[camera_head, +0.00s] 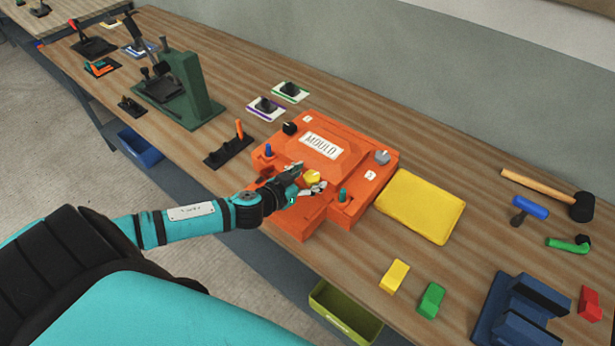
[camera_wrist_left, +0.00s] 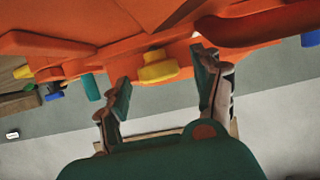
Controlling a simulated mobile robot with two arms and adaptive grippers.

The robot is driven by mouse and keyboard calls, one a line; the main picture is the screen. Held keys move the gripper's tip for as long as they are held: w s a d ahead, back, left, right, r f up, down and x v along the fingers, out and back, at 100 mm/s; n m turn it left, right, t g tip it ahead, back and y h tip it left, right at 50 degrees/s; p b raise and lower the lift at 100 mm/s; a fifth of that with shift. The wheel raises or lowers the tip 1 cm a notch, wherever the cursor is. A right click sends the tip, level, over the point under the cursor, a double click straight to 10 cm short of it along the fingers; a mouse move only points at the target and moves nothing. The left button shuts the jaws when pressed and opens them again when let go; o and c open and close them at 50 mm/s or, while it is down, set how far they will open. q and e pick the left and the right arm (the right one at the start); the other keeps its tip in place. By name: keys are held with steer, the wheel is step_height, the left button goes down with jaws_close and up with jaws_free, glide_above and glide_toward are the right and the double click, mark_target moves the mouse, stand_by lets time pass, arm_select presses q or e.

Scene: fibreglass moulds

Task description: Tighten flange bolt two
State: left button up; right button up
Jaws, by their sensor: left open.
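The orange mould (camera_head: 345,185) lies on the wooden bench with a white MOULD label on its raised top. A yellow knob (camera_head: 312,176) sits at its near side, a black knob (camera_head: 290,128) at its far left corner and a grey knob (camera_head: 382,157) at its right. I cannot read which bolt is two. My left gripper (camera_head: 309,179) is open at the yellow knob. In the left wrist view the yellow knob (camera_wrist_left: 157,68) shows between the spread fingers of the left gripper (camera_wrist_left: 163,72), slightly beyond their tips. Contact is not visible. My right gripper is out of view.
A yellow pad (camera_head: 420,206) lies right of the mould. A green press (camera_head: 187,95) and a black rack (camera_head: 228,151) stand to its left. A hammer (camera_head: 545,190) and a blue fixture (camera_head: 520,310) are at the right. A green bin (camera_head: 345,312) is below the bench edge.

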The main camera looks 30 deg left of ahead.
arm_select(q)
steer(key=shift+c, duration=0.3)
steer(key=c, duration=1.1)
steer(key=shift+a+f+m+h, duration=0.1)
steer(key=shift+a+m+h, duration=0.05)
steer(key=shift+m+h, duration=0.65)
steer(key=shift+h, duration=0.1)
steer(key=o, duration=1.2)
steer(key=shift+c, duration=0.2)
steer(key=shift+s, duration=0.1)
